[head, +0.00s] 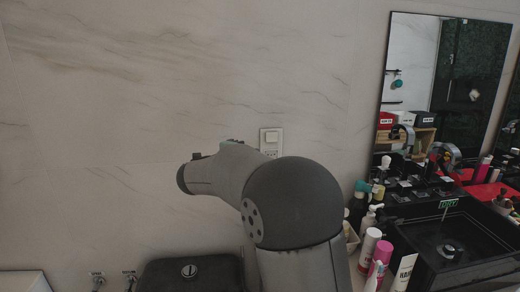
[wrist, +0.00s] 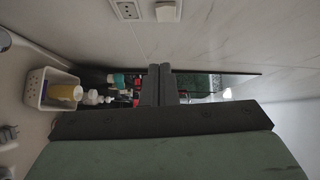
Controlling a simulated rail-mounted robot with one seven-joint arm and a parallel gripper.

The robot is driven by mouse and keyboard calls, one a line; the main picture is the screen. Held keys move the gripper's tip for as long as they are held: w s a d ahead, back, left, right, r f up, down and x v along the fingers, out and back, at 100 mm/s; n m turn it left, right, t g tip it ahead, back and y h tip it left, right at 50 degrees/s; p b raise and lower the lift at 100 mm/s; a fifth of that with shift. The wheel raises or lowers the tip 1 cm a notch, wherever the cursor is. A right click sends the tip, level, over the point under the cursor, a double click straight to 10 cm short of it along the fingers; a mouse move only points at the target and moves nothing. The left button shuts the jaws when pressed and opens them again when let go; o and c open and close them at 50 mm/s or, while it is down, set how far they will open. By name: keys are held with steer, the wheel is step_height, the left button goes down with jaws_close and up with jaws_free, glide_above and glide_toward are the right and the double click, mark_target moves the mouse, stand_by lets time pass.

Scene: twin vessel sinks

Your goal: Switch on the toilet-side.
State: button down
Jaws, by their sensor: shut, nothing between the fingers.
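A white wall plate (head: 271,142) with a switch rocker above a socket is on the marble wall, just behind my arm in the head view. In the wrist view, rotated, the white switch rocker (wrist: 168,10) and the socket (wrist: 126,10) show at the top edge. My gripper (wrist: 160,68) is shut and empty, its two dark fingers together. In the wrist picture its fingertips lie below the rocker, apart from it. In the head view my arm hides the fingers. I cannot tell whether the rocker is on or off.
A black cistern-like box (head: 190,273) with a round button stands low by the wall. To the right are bottles (head: 368,247), a black sink (head: 455,245) and a mirror (head: 440,85). A white basket (wrist: 50,90) shows in the wrist view. The wall left of the plate is bare.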

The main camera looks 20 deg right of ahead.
steer(key=p, duration=0.2)
glide_toward(276, 141)
steer(key=s+d, duration=0.1)
steer(key=d, duration=0.3)
steer(key=w, duration=0.2)
steer(key=w+p, duration=0.1)
steer(key=w, duration=0.1)
steer(key=shift+d+f, duration=0.25)
steer(key=shift+d, duration=0.15)
